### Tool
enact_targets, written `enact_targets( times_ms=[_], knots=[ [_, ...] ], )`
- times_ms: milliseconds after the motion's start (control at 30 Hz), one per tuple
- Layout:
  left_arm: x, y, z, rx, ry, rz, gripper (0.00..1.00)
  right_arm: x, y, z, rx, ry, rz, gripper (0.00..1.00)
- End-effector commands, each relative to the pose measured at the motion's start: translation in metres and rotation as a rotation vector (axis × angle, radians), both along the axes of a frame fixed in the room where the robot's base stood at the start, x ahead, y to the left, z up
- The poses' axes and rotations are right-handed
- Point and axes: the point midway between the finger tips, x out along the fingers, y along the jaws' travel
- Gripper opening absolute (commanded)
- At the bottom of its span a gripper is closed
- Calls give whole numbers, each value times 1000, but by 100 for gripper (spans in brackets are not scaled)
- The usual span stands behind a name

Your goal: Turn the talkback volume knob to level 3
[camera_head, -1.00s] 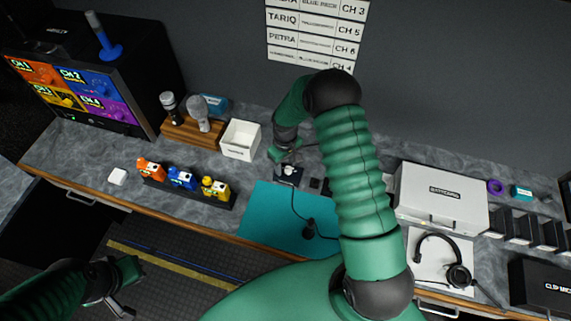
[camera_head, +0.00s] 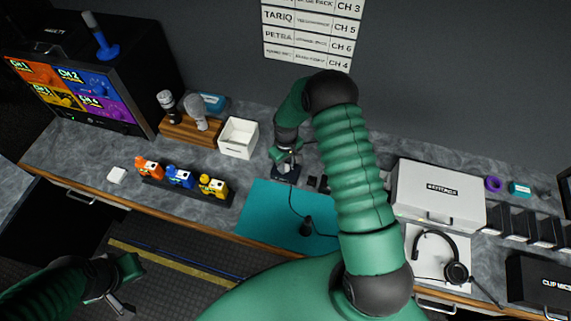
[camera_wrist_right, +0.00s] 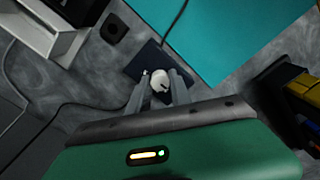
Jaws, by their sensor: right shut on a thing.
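The talkback unit is a small dark box (camera_head: 287,178) on the counter behind the teal mat. In the right wrist view the box (camera_wrist_right: 148,60) carries a round white knob (camera_wrist_right: 159,79) with a dark mark on it. My right gripper (camera_wrist_right: 160,86) is shut on the knob, one finger on each side. In the head view the right gripper (camera_head: 285,163) comes down over the box and hides most of the knob. The level marks are too small to read. My left gripper (camera_head: 122,301) is low at the left, away from the counter, and its opening is unclear.
A teal mat (camera_head: 262,213) lies in front of the box, with a cable and a small black microphone (camera_head: 306,228). A white bin (camera_head: 238,139) stands to the left and a white case (camera_head: 438,195) to the right. Several coloured packs (camera_head: 181,177) sit in a dark rack.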

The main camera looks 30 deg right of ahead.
Motion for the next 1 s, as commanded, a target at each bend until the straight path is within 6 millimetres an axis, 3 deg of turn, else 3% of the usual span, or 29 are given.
enact_targets(
  times_ms=[367, 1000],
  knots=[
    [0, 0, -8, 0, 0, 0, 0, 3, -1, 0, -4, -7, -113, 0],
    [0, 0, -33, 0, 0, 0, 0, 4, 0, 1, -4, -11, -684, 0]
  ],
)
